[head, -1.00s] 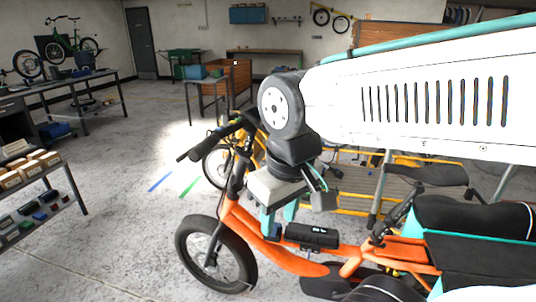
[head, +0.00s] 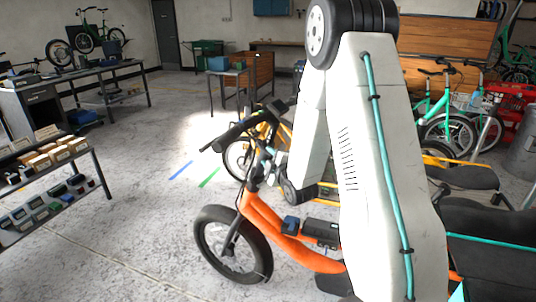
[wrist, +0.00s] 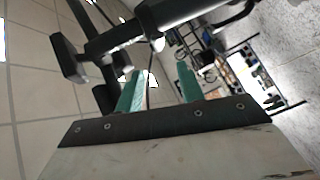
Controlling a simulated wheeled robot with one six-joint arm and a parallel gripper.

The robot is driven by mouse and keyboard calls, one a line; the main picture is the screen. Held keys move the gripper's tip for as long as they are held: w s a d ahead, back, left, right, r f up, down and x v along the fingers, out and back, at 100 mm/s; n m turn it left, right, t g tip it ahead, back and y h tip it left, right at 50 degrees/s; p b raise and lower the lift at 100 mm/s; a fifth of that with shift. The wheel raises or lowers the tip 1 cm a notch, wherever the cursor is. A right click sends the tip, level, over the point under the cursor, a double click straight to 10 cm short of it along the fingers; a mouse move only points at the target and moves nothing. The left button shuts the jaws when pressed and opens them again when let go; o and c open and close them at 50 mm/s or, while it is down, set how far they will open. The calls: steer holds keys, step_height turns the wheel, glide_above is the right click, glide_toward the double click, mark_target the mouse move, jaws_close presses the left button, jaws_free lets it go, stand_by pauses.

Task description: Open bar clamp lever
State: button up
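The orange cargo bike (head: 262,222) stands in the lower middle of the head view, with its black handlebar (head: 238,130) above the front wheel. My gripper (wrist: 160,70) shows in the wrist view with two teal fingers apart and nothing visible between them. Dark bike parts, with a thick black bar (wrist: 180,14) and a block-shaped black end (wrist: 68,58), lie just beyond the fingertips. They look like handlebar parts. I cannot make out the clamp lever for certain. In the head view my gripper is hidden behind my arm.
A black box (head: 320,232) and a small blue part (head: 291,225) sit on the orange frame. A shelf with boxes (head: 55,158) stands at the left. Yellow and teal bikes (head: 450,112) stand behind. The floor (head: 140,205) left of the bike is clear.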

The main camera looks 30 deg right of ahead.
mark_target(269, 154)
step_height(269, 154, down, 3)
steer(key=s+d+n+t, duration=0.2)
steer(key=t, duration=0.1)
steer(key=x, duration=0.7)
steer(key=shift+w+d, duration=0.25)
steer(key=shift+w, duration=0.15)
steer(key=shift+m+h, duration=0.3)
steer(key=shift+h, duration=0.1)
jaws_close()
